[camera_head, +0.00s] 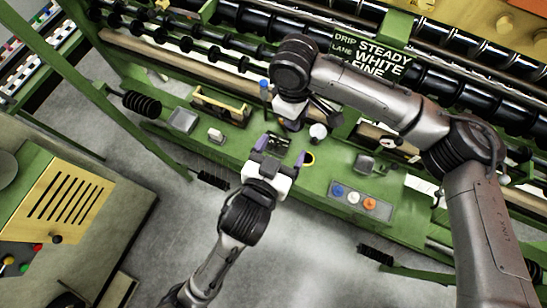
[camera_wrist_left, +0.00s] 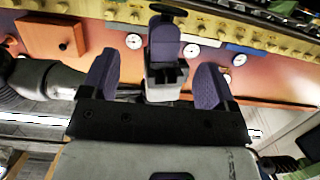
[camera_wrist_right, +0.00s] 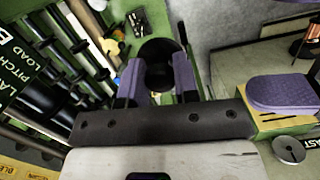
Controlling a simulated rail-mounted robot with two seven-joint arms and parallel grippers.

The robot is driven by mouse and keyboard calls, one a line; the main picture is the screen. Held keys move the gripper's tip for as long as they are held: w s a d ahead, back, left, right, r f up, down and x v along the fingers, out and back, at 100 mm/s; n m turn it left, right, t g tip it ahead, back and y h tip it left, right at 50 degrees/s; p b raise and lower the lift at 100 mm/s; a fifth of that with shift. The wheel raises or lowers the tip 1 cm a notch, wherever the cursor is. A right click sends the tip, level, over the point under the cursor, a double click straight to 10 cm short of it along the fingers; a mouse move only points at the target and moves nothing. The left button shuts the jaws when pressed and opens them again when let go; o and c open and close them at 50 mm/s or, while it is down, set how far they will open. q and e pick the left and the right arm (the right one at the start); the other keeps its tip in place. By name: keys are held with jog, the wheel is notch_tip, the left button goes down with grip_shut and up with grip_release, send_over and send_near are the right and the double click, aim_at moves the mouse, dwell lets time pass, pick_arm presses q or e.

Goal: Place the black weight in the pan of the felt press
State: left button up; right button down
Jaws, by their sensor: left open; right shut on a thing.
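My right gripper (camera_wrist_right: 163,88) is shut on a dark, rounded thing that looks like the black weight (camera_wrist_right: 158,66), in the right wrist view. In the head view my right arm reaches in from the right, and its wrist hides much of its gripper. My left gripper (camera_head: 281,151) is open and empty over the green deck, just below the right one in the picture. In the left wrist view its purple fingers (camera_wrist_left: 156,82) stand wide apart, with a grey and purple part topped by a dark disc between them. I cannot clearly pick out the felt press or its pan.
Black rollers run behind. A yellow slotted box (camera_head: 62,205) stands at left. Grey floor (camera_head: 140,165) lies open between.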

pick_arm(q)
jog(key=v, duration=0.4)
pick_arm(e)
jog(key=shift+s+d+r, duration=0.1)
jog(key=shift+d+r, duration=0.1)
jog(key=shift+r, duration=0.1)
pick_arm(q)
jog(key=w+a+r+m+t+h, duration=0.25)
jog(key=w+a+r+m, duration=0.2)
jog(key=w+r, duration=0.55)
jog(key=s+d+m+g+h, duration=0.4)
jog(key=s+g+h, duration=0.3)
jog(key=s+g, duration=0.3)
jog(key=shift+m+g+y, duration=0.25)
jog(key=shift+g, duration=0.1)
jog(key=x, duration=0.8)
jog(key=w+x, duration=0.1)
jog(key=x, duration=0.3)
jog(key=shift+w+f, duration=0.3)
jog(key=shift+f, duration=0.05)
pick_arm(e)
jog(key=s+d+r+m, duration=0.6)
jog(key=d+r+m, duration=0.2)
jog(key=r, duration=0.2)
jog(key=shift+s+r+g+y, duration=0.2)
jog(key=shift+g+y, duration=0.1)
pick_arm(q)
jog(key=shift+c, duration=0.4)
